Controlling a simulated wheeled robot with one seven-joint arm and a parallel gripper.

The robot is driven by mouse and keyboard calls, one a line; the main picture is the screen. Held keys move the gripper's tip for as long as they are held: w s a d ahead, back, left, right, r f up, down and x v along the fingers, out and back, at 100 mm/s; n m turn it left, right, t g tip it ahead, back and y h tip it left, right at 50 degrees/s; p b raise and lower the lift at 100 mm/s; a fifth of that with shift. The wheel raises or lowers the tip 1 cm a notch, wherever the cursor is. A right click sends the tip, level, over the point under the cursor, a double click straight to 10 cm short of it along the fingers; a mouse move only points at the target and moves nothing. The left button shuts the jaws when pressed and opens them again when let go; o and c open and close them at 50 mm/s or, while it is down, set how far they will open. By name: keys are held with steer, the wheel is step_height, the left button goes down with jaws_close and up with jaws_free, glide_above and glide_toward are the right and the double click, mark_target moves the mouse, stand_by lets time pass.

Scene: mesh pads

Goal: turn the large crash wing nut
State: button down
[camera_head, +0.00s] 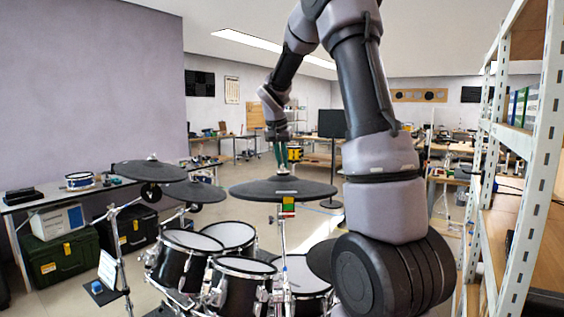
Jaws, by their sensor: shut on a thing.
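The large crash (255,188) is a dark round cymbal pad at the centre, lying nearly level on its stand. The wing nut (284,171) sits at the top of its centre and is small and partly hidden by my gripper. My gripper (281,167) reaches down from above, with green fingers shut around the nut. The fine contact between fingers and nut is too small to see.
Two more cymbal pads (147,171) stand to the left, over several mesh drums (240,264). A coloured tag (288,204) hangs under the crash. A white metal shelf (537,165) closes off the right side. A table with boxes stands at the left wall.

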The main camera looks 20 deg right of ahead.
steer(key=n, duration=0.1)
steer(key=n+y, duration=0.1)
steer(key=n, duration=0.2)
steer(key=shift+s+d+t+y, duration=0.2)
steer(key=shift+d+t+y, duration=0.15)
steer(key=shift+t+y, duration=0.05)
steer(key=n+y, duration=0.1)
steer(key=n, duration=0.1)
steer(key=n+y, duration=0.1)
steer(key=n, duration=0.2)
steer(key=shift+d+n+y, duration=0.2)
steer(key=shift+n+y, duration=0.1)
steer(key=n+y, duration=0.1)
steer(key=n, duration=0.1)
steer(key=n+g+y, duration=0.1)
steer(key=n, duration=0.2)
steer(key=shift+w+d+f, duration=0.1)
steer(key=shift+w+d, duration=0.05)
steer(key=shift+d, duration=0.05)
steer(key=n+g, duration=0.1)
steer(key=n, duration=0.1)
steer(key=n+y, duration=0.1)
steer(key=n, duration=0.2)
steer(key=shift+w+d+g, duration=0.1)
steer(key=shift+g, duration=0.3)
steer(key=c, duration=0.9)
jaws_free()
steer(key=shift+c, duration=0.2)
steer(key=shift+y, duration=0.3)
